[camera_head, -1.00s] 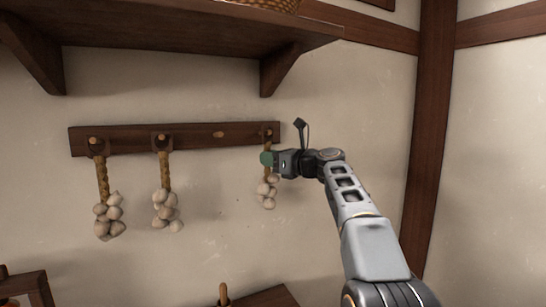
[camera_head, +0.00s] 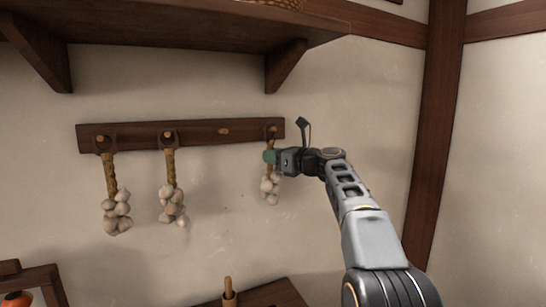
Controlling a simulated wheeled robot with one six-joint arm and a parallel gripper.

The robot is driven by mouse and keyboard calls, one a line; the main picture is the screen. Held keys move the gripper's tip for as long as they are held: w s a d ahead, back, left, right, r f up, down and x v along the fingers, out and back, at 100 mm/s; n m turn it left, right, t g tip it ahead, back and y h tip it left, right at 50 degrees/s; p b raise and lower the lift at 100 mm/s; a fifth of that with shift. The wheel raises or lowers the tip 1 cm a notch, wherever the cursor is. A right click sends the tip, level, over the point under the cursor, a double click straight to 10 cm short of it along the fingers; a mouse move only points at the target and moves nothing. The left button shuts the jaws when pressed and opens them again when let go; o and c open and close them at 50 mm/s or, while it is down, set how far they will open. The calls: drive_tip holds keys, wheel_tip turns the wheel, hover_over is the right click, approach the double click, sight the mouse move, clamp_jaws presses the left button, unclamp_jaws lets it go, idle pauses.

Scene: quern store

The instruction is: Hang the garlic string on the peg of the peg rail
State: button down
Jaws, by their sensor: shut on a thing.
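The dark wooden peg rail (camera_head: 200,137) is fixed to the wall. Its peg at the right end (camera_head: 273,130) has the top of a garlic string (camera_head: 270,189) right at it. I cannot tell whether the loop is around that peg or just in front of it. My gripper (camera_head: 270,157) is shut on the braided upper part of this string, just below the rail, and hides some of it. The white bulbs hang straight down below the jaws. The third peg (camera_head: 223,131) is bare.
Two other garlic strings, the far left one (camera_head: 116,211) and its neighbour (camera_head: 172,204), hang on the left pegs. A wooden shelf (camera_head: 180,38) with brackets juts out above the rail. Furniture (camera_head: 265,295) stands below. The wall to the right is clear.

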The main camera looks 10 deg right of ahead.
drive_tip(key=c, duration=0.9)
unclamp_jaws()
drive_tip(key=b+v, duration=0.4)
drive_tip(key=v, duration=1)
wheel_tip(320, 180, down, 19)
drive_tip(key=s+d+n+g+h, duration=0.15)
drive_tip(key=n+g+h, duration=0.35)
drive_tip(key=n, duration=0.5)
drive_tip(key=shift+s+a+f+n+g+h, duration=0.7)
drive_tip(key=shift+s+a+f+n+h, duration=0.75)
drive_tip(key=shift+s+f+n, duration=1.9)
drive_tip(key=shift+s+a+f+n+g+h, duration=0.75)
drive_tip(key=shift+s+a+f+n, duration=1.55)
drive_tip(key=shift+s, duration=1.9)
drive_tip(key=shift+s+a+f+n+g+h, duration=0.65)
drive_tip(key=shift+s+a+f+n+h, duration=0.7)
drive_tip(key=shift+s+f+n, duration=2.1)
